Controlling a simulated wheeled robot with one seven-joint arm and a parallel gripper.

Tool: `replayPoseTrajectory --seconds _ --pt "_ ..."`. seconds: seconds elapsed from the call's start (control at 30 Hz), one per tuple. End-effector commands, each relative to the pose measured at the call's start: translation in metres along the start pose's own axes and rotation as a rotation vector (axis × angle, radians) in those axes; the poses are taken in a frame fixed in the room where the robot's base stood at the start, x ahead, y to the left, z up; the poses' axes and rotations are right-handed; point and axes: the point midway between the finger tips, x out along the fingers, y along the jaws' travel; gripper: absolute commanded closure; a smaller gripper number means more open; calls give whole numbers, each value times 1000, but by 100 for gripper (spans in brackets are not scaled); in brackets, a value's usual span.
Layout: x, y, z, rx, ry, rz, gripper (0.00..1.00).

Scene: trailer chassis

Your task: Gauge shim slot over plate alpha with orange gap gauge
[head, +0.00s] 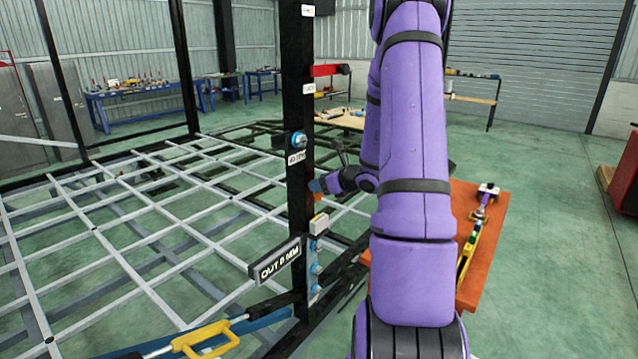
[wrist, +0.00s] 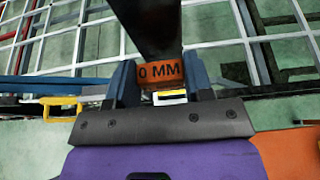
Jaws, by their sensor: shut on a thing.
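My gripper (head: 322,186) is beside the black upright post (head: 300,110), partly hidden by my purple arm. In the wrist view my gripper (wrist: 161,82) has its blue fingers shut on the orange gap gauge (wrist: 162,73), whose visible marking reads "0 MM". The dark post rises just beyond the gauge; I cannot tell whether they touch or whether the gauge is in a slot. Lower on the post is a plate with blue bolts (head: 315,270), with a pale block (head: 318,223) above it. I cannot tell which part is plate alpha.
A dark sign (head: 274,258) reading "OUT 8 MM" juts left from the post. The grey chassis grid (head: 110,220) spreads left. An orange table (head: 490,215) with tools stands right, with open green floor beyond it.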

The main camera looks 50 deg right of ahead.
Motion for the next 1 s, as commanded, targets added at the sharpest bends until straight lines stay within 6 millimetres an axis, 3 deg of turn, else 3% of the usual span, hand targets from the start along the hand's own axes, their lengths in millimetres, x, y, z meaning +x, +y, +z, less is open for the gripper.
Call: replayPoseTrajectory --seconds 0.27,1.0 --pt "1 1 -4 1 0 1 76" --pt "20 0 -50 0 1 0 76"
